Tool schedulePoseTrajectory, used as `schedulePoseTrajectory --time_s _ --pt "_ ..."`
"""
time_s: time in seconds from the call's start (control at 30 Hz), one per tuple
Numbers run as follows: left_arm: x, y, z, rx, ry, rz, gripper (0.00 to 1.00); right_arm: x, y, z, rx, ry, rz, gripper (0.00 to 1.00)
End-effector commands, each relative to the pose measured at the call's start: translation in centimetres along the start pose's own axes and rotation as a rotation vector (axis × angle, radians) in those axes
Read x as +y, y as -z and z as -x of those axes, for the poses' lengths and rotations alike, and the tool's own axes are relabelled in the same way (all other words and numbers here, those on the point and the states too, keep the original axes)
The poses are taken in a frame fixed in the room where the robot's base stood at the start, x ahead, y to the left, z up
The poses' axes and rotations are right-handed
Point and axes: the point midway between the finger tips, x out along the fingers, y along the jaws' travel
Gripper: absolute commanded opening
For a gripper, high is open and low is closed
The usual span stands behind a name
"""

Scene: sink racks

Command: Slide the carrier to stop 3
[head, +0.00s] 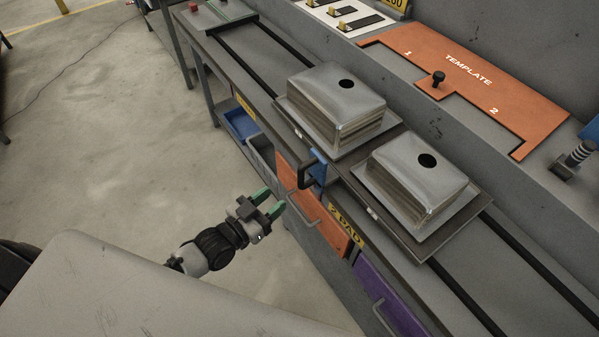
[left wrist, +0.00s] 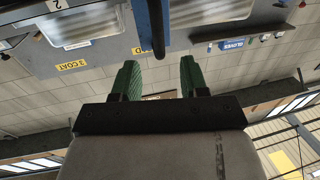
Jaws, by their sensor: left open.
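The carrier (head: 405,233) is a dark flat plate on two black rails, bearing two upturned metal sinks, a rear-left one (head: 335,100) and a front-right one (head: 422,180). A blue bracket (head: 318,168) with a black handle (head: 303,178) is on its near side. My left gripper (head: 269,201) is open, with green fingers, left of and below the handle in the head view. In the left wrist view, the black handle bar (left wrist: 158,35) shows ahead of the open fingers (left wrist: 157,70), lined up with the gap and apparently not between them. My right gripper is not in view.
An orange template board (head: 480,75) lies behind the rails. Below the bench front are an orange drawer (head: 325,228), a purple drawer (head: 395,305), a blue bin (head: 240,122) and a "2 PAD" label (head: 347,224). Bare rails extend both ways from the carrier.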

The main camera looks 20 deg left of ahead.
Motion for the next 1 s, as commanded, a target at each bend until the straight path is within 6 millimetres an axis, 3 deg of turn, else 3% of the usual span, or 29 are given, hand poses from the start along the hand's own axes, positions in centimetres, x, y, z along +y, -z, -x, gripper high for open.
schedulePoseTrajectory --time_s 0.3,0.5,0.93,1.0 --pt "-0.1 0.1 -6.1 0.0 0.002 -0.002 0.44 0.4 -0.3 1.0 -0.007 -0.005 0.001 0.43" --pt "-0.1 -0.1 -8.8 -0.002 0.002 -0.001 0.44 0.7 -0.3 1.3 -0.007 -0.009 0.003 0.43" --pt "-0.1 -0.2 -9.8 -0.004 0.002 -0.001 0.44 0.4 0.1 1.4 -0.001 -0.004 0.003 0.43" --pt "-0.1 -0.2 -9.8 -0.004 0.002 -0.002 0.33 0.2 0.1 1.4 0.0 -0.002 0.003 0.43"
